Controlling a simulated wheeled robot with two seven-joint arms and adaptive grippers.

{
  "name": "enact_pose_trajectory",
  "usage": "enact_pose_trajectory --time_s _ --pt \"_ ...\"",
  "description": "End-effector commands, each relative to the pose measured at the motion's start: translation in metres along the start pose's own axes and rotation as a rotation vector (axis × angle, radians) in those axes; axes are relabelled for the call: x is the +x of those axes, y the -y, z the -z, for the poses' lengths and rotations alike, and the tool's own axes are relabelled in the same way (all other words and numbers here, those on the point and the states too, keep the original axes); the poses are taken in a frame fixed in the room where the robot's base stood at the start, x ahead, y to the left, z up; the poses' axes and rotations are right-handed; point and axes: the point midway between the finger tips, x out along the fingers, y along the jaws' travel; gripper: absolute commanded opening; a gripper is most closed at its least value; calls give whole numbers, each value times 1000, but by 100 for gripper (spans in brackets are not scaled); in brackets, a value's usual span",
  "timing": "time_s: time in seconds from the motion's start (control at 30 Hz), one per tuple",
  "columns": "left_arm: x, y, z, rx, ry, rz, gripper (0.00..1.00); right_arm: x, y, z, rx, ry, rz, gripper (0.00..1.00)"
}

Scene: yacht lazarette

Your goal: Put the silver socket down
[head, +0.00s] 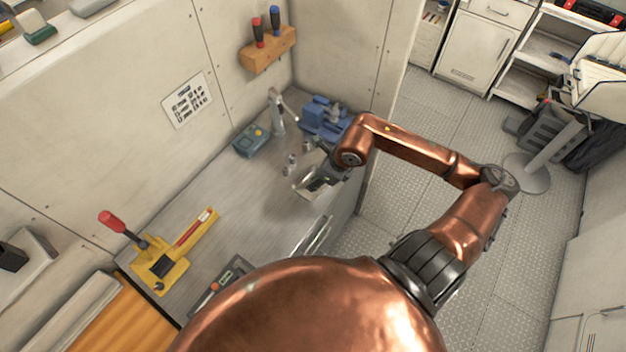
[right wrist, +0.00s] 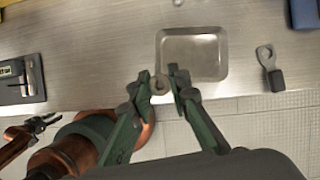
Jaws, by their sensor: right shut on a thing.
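My right gripper (head: 316,181) is over the front part of the metal bench, by a shallow silver tray (head: 298,188). In the right wrist view its green fingers (right wrist: 161,88) are shut on the silver socket (right wrist: 159,83), a small ring-like piece seen end on. There the socket appears just below the tray's (right wrist: 161,56) lower left corner; its height above the bench is hard to tell. In the head view the socket is hidden by the gripper. My left gripper (right wrist: 38,124) shows only in the right wrist view, at lower left, with its fingers apart and empty.
Small metal pieces (head: 290,161) stand just behind the tray. A blue-green meter (head: 251,141) and a blue vise (head: 324,117) are further back. Bare bench (head: 232,205) lies between.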

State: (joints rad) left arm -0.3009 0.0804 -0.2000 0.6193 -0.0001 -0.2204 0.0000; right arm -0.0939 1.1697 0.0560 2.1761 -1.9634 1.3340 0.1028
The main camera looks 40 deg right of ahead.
Motion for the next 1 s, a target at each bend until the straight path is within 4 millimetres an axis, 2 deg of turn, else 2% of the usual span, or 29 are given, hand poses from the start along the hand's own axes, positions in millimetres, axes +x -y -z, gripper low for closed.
enact_pose_trajectory --time_s 0.1,0.23,0.37,0.57,0.8,1.0 --pt "-6 0 2 0 -2 0 33 21 21 -7 6 2 -3 0" --pt "-9 1 3 0 -4 0 33 46 36 -7 4 2 -3 0" --pt "-10 1 4 0 -4 0 33 62 46 -6 2 1 -1 0" --pt "-11 1 4 0 -4 0 33 72 53 -6 0 2 -1 0" --pt "-22 1 6 0 -6 0 33 99 54 5 1 1 -3 0" --pt "-21 1 6 0 -6 0 33 102 54 7 -2 1 0 0"
